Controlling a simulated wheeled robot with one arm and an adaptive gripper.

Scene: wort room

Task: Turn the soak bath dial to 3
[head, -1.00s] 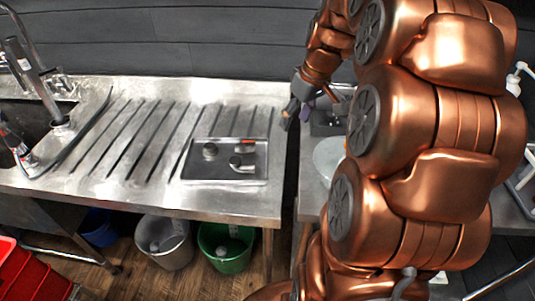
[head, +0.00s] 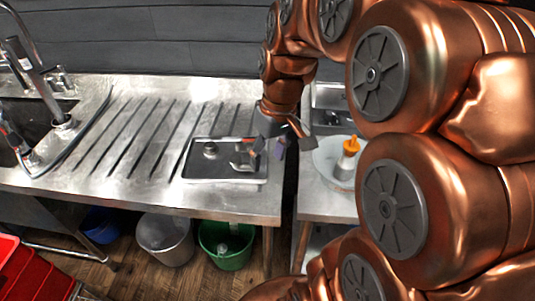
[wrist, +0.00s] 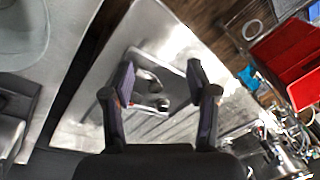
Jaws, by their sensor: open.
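My gripper (head: 268,147) is in the head view near the right end of the steel drainboard, by the right edge of a shallow tray (head: 225,181). It also shows in the wrist view (wrist: 160,74), its two dark fingers wide apart with nothing between them. In the wrist view the tray and its small metal fittings lie beyond the fingers. A steel box-like unit (head: 328,97) stands behind on the right-hand counter, partly hidden by my arm; I cannot tell whether it is the soak bath. No dial or number can be made out clearly.
A white round dish (head: 325,160) with an orange-topped bottle (head: 347,158) stands on the right counter. A gap parts the two counters. A sink tap (head: 38,85) is at left. Grey (head: 165,240) and green (head: 226,246) buckets and red crates (head: 30,270) are below.

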